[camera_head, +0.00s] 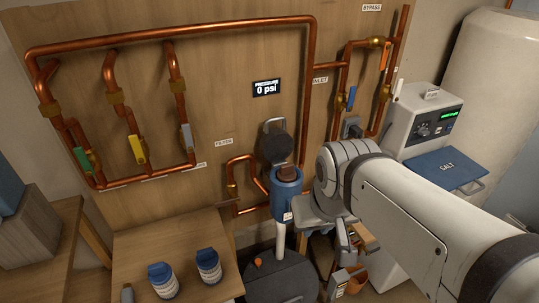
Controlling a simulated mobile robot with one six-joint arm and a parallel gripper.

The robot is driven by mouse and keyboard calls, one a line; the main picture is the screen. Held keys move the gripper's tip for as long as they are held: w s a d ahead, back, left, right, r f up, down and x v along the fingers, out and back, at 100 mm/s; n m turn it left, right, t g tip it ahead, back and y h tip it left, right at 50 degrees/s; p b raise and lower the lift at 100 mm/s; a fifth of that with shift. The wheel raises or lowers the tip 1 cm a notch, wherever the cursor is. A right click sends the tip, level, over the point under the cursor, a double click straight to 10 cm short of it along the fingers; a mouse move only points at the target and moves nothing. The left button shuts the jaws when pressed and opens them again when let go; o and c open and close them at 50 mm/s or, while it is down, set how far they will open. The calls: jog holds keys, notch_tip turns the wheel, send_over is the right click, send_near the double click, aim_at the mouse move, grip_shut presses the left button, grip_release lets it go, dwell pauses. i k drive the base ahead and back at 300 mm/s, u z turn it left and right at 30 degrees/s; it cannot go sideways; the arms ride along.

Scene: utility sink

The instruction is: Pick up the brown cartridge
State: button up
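The brown cartridge (286,173) shows as a dark brown top inside the open mouth of a blue filter housing (286,199). Its lower part is hidden by the housing wall. A black round cap (276,147) is just above and behind the housing. My arm reaches in from the lower right, and my gripper (316,208) is just right of the housing, partly hidden by my own wrist. Its fingers cannot be made out clearly, so I cannot tell whether they are open. The cartridge appears to be still in the housing, apart from my gripper.
Copper pipes (170,39) with coloured valve handles run over the wooden board. A pressure display (266,88) reads 0 psi. Two blue-capped containers (208,266) stand on a wooden table at lower left. A dark round drum (281,280) is below the housing. A salt unit (445,168) stands right.

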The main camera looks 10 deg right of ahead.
aim_at(287, 173)
jog(key=u, duration=1.65)
jog(key=k, duration=0.85)
jog(key=z, duration=1.25)
jog(key=i, duration=0.95)
jog(key=u, duration=0.05)
